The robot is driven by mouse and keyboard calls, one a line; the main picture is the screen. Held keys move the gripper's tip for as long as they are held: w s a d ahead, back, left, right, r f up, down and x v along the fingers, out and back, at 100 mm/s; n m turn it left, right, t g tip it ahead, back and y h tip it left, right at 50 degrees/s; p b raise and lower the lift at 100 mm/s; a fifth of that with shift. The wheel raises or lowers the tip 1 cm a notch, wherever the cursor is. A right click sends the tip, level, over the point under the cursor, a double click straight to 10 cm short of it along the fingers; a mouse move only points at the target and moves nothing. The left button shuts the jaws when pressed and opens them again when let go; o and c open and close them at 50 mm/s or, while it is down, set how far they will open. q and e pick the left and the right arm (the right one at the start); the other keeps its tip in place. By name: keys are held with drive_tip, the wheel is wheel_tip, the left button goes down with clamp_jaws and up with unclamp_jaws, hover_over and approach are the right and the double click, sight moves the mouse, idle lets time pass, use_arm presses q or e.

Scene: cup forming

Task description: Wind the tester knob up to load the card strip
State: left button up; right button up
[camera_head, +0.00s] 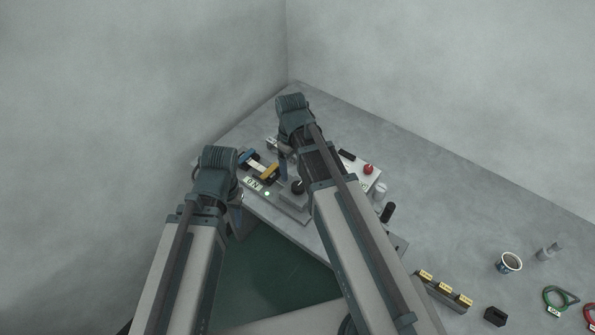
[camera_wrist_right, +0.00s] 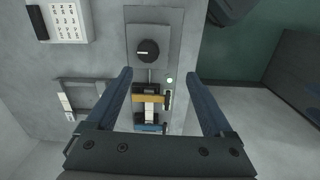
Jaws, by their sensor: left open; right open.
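The tester (camera_head: 290,208) is a grey plate on the table's near left part. Its black round knob (camera_head: 298,187) shows in full in the right wrist view (camera_wrist_right: 148,50), with a white mark on its left side. The white card strip (camera_wrist_right: 151,113) lies between a yellow clamp (camera_wrist_right: 148,98) and a blue clamp (camera_wrist_right: 148,127). A small green light (camera_wrist_right: 169,80) glows beside the knob. My right gripper (camera_wrist_right: 158,74) is open and empty above the tester, its fingers either side of the knob-and-clamp line. My left gripper (camera_head: 237,206) is near the table's edge left of the tester; its fingers are mostly hidden.
A white panel (camera_wrist_right: 70,20) with a red button (camera_head: 368,169) stands beside the tester. A metal bracket (camera_wrist_right: 82,97) lies near the clamps. Walls rise behind the table.

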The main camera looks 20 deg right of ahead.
sight(298, 185)
use_arm(q)
drive_tip(key=shift+r, duration=0.7)
use_arm(e)
drive_tip(key=shift+w+d+r+n, duration=0.3)
drive_tip(key=shift+w+d+r, duration=0.45)
drive_tip(key=shift+w+d, duration=0.15)
use_arm(q)
drive_tip(key=shift+f, duration=0.1)
use_arm(e)
drive_tip(key=shift+f, duration=0.1)
wheel_tip(298, 185, down, 14)
drive_tip(key=b, duration=1.3)
drive_tip(key=shift+s+r, duration=0.1)
drive_tip(key=shift+r, duration=0.1)
use_arm(q)
wheel_tip(298, 185, down, 14)
drive_tip(key=shift+r, duration=0.2)
use_arm(e)
clamp_jaws()
